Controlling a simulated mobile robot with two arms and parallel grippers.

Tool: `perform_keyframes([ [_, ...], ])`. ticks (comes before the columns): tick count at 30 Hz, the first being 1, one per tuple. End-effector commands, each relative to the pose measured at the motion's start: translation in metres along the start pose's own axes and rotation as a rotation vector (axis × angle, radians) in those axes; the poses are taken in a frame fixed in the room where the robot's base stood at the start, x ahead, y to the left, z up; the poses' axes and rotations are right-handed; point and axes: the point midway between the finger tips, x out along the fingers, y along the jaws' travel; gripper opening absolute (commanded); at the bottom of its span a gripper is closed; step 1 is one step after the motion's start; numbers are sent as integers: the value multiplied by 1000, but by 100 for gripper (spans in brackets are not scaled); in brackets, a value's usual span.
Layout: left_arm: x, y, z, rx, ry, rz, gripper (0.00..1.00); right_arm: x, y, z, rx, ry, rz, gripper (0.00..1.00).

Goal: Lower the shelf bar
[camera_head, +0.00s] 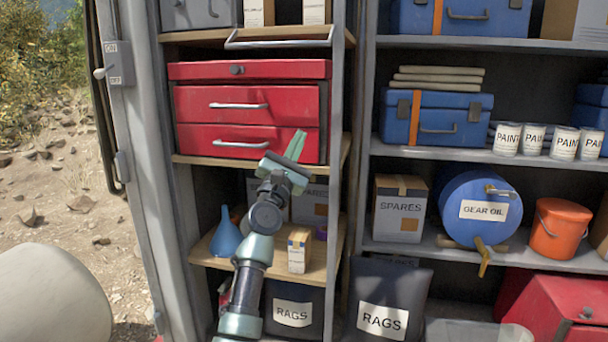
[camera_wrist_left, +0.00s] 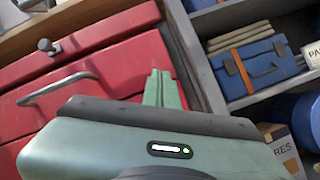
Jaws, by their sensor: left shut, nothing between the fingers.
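The shelf bar (camera_head: 280,44) is a thin grey metal bar with bent ends, across the front of the upper wooden shelf in the left bay. It sits just above the red tool chest (camera_head: 248,72). I cannot make it out clearly in the left wrist view. My left gripper (camera_head: 298,146) is in front of the chest's lower right part, well below the bar and apart from it. Its green fingers are together and empty, pointing up; they also show in the left wrist view (camera_wrist_left: 161,90). My right gripper is in neither view.
A lower wooden shelf holds a blue funnel (camera_head: 226,236) and a small carton (camera_head: 299,249), close to my left arm. A grey post (camera_head: 355,150) separates the right bay, with blue cases, paint cans (camera_head: 507,139) and a gear oil drum (camera_head: 480,208).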

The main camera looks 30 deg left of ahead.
Motion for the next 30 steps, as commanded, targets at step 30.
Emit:
perform_keyframes([
  [30, -24, -52, -54, 151, 86, -92, 0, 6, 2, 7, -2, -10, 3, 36],
])
